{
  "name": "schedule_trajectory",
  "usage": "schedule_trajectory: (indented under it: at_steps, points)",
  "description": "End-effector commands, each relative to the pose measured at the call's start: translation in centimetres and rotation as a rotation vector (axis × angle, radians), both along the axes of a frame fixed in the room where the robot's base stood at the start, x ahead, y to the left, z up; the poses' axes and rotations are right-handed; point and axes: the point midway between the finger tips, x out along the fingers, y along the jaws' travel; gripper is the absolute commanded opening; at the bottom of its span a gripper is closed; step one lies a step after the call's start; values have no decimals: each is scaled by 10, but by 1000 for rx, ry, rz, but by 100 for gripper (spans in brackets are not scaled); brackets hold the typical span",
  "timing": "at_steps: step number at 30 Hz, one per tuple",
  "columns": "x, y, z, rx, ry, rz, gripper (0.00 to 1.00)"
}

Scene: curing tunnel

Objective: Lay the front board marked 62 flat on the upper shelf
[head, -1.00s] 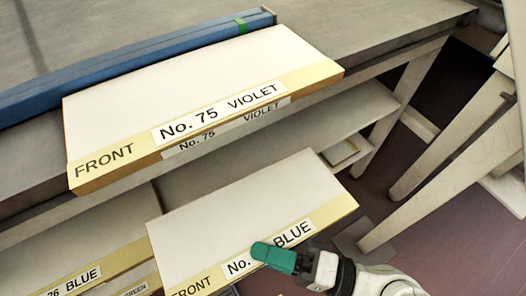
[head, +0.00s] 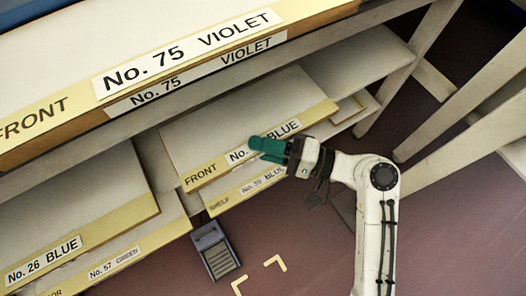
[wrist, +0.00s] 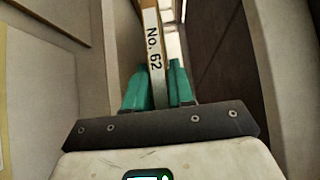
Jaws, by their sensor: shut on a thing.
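The front board (head: 245,115) is a white slab with a yellow front strip marked FRONT and BLUE. My gripper (head: 270,148) hides its number in the head view, but its edge (wrist: 153,40) reads No. 62 in the wrist view. My gripper, with green fingers (wrist: 157,88), is shut on that front edge. The board looks level, below the No. 75 violet board. A shelf strip (head: 245,188) marked SHELF and BLUE shows just below its front edge. I cannot tell whether the board touches the surface below or hangs slightly above it.
The No. 75 violet board (head: 190,40) lies above, overhanging at the upper left. The No. 26 blue board (head: 80,205) lies to the left, over a No. 57 green strip (head: 115,265). Pale legs (head: 470,120) stand at the right. A dark grey device (head: 215,250) is on the floor.

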Motion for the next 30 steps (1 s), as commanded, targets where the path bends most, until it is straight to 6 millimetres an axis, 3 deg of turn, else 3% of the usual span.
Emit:
schedule_trajectory:
  at_steps: [8,16,28,29,30]
  points:
    - [14,1,-16,2,-2,-1,0]
    - [19,1,-49,3,-2,-1,0]
    - [19,1,-54,2,-2,0,0]
    - [19,1,-55,1,0,0,26]
    - [19,1,-54,1,0,0,29]
